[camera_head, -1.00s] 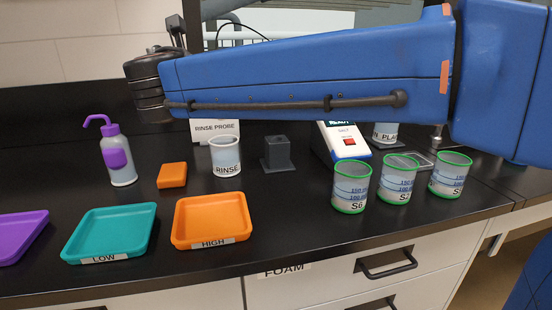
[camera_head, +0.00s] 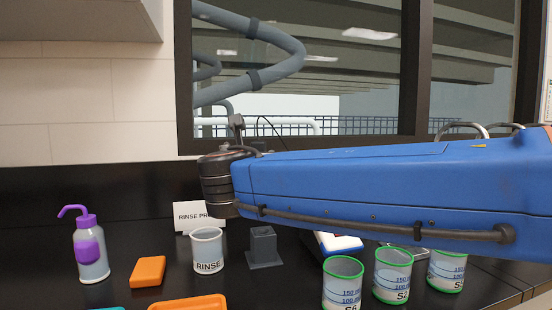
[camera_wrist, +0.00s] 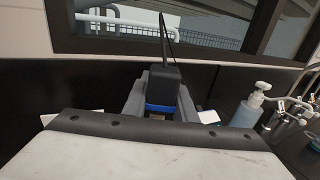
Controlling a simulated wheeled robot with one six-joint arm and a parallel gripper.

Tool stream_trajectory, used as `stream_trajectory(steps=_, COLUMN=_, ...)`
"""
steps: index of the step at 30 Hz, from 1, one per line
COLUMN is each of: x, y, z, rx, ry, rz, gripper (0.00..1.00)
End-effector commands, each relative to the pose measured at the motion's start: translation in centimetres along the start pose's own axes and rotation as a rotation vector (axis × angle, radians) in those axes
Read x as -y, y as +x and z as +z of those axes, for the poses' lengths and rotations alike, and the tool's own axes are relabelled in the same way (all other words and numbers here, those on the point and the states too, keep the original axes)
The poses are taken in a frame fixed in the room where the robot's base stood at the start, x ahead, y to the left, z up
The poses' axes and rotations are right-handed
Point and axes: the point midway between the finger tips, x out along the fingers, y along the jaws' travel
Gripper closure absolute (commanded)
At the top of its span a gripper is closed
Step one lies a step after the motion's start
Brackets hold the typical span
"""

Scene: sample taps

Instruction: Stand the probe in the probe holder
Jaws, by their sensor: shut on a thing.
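The probe (camera_wrist: 163,88), a dark block with a blue band and a thin cable rising from its top, is between the grey fingers of my gripper (camera_wrist: 160,110) in the wrist view. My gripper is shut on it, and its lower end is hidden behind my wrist. In the head view my arm hides the gripper; a small dark piece with a cable, probably the probe's top (camera_head: 238,122), shows above the wrist. The probe holder (camera_head: 263,246), a dark grey block on a wider base, stands empty on the black counter below my arm.
The rinse beaker (camera_head: 207,250) stands just left of the holder, before a sign (camera_head: 190,215). An orange block (camera_head: 148,271) and a purple-topped bottle (camera_head: 90,250) are farther left. Green-rimmed sample beakers (camera_head: 343,285) stand to the right. The window is behind.

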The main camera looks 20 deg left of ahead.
Motion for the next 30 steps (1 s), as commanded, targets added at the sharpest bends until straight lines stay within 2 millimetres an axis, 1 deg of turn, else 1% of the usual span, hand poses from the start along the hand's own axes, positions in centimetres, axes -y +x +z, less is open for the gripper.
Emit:
stream_trajectory(steps=5, x=-0.5, y=-0.1, z=-0.6, rx=-0.001, ry=-0.003, rz=0.015, gripper=0.99)
stream_trajectory(steps=18, x=-0.4, y=-0.1, z=-4.2, rx=-0.001, ry=-0.001, rz=0.013, gripper=0.99)
stream_trajectory(steps=22, x=-0.4, y=-0.1, z=-4.7, rx=0.0, ry=-0.001, rz=0.013, gripper=0.99)
stream_trajectory(steps=30, x=-0.4, y=-0.1, z=-4.8, rx=0.0, ry=0.0, rz=0.013, gripper=0.99)
